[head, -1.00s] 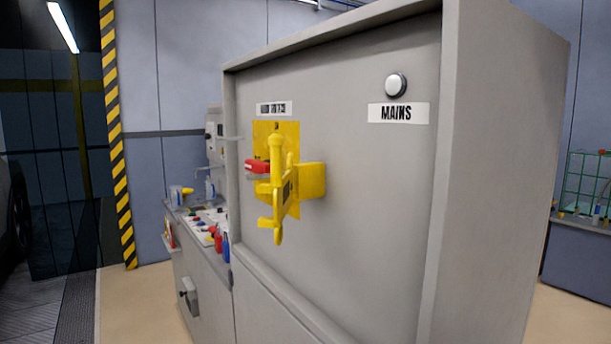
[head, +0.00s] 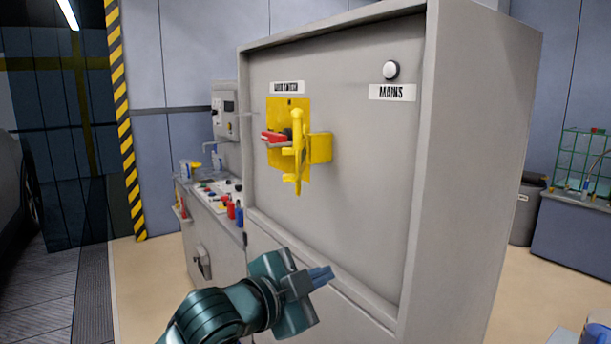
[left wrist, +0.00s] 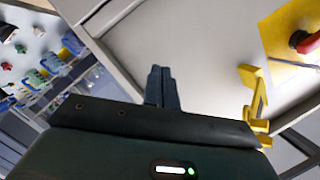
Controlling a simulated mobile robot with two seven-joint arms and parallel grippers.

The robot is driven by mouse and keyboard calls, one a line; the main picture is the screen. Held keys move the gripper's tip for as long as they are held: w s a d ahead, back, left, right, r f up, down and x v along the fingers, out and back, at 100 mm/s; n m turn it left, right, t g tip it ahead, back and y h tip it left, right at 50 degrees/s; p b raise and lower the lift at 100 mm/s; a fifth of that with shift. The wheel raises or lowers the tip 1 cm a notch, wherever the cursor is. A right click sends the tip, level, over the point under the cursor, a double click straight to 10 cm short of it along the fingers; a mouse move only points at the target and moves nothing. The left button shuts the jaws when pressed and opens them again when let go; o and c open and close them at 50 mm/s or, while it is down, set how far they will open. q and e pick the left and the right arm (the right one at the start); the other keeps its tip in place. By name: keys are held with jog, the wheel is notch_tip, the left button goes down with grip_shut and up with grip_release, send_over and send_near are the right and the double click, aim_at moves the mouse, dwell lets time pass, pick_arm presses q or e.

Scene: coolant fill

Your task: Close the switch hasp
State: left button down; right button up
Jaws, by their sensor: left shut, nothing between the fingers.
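The yellow hasp (head: 298,152) stands out from the yellow switch plate (head: 304,104) on the grey cabinet front. It looks swung open, away from the plate. The red switch handle (head: 272,137) points left beside it. In the left wrist view the hasp (left wrist: 258,100) is at the right, with the red handle (left wrist: 304,41) above it. My left gripper (head: 321,276) is below the hasp, in front of the cabinet's lower part, apart from it. Its fingers (left wrist: 161,88) are together and empty. My right gripper is not in view.
The cabinet (head: 365,160) has a raised frame around its front and a ledge below the panel. A white button (head: 391,70) sits above the MAINS label (head: 392,92). A bench (head: 212,210) with small coloured items stands at the left. The floor there is clear.

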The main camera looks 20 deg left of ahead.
pick_arm(q)
notch_tip(320, 180, up, 11)
jog(key=s+m+t, duration=0.1)
jog(key=m, duration=0.2)
jog(key=m+t+y, duration=0.1)
jog(key=m, duration=0.3)
send_near(300, 132)
jog(key=s+d, duration=0.2)
jog(key=d, duration=0.3)
jog(key=w+p, duration=0.3)
jog(key=w, duration=0.6)
jog(key=shift+w+a+p, duration=0.25)
jog(key=shift+a+p, duration=0.15)
jog(key=shift+a+f, duration=0.1)
